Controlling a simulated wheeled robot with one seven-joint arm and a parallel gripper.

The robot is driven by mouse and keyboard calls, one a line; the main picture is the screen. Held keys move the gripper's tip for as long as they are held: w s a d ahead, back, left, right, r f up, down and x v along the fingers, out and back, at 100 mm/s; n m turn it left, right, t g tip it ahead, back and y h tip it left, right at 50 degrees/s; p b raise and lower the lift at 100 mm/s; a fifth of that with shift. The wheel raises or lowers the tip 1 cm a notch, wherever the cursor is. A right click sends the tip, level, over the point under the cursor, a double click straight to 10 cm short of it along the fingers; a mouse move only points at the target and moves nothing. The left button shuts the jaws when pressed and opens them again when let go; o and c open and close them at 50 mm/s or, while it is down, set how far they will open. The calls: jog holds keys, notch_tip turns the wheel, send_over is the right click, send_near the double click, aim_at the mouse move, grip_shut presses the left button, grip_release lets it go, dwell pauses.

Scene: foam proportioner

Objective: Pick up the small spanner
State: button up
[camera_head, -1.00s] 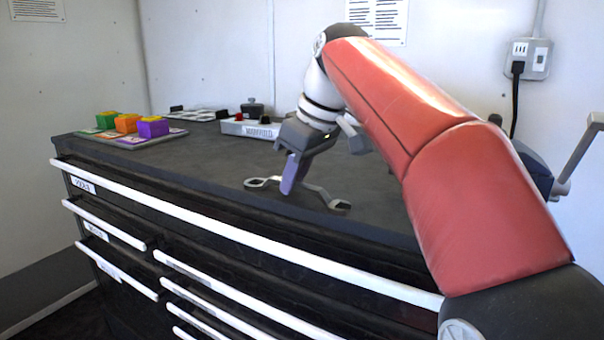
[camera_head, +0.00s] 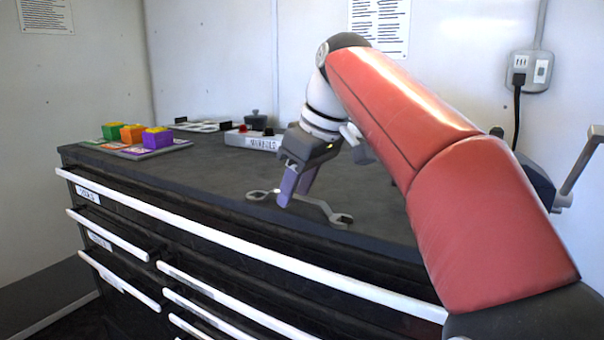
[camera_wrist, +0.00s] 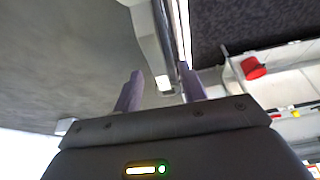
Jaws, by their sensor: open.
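A grey metal spanner (camera_head: 325,211) lies near the front edge of the dark cabinet top in the head view, a rounded head at its left end and an open jaw at its right. My gripper (camera_head: 290,196) points down at its middle, with the fingers parted. The fingertips overlap the spanner's shaft in the picture; I cannot tell whether they touch it. In the wrist view my gripper (camera_wrist: 162,88) shows two purple fingers with a gap between them. A pale strip runs up beyond the gap; I cannot tell whether it is the spanner.
The dark cabinet top (camera_head: 215,172) is clear left of the spanner. A board with green, orange and purple blocks (camera_head: 157,138) sits at the far left. A labelled white box (camera_head: 254,140) with a red knob stands behind my gripper. White drawer handles (camera_head: 250,240) run along the front.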

aim_at(312, 200)
jog(key=shift+v, duration=3.55)
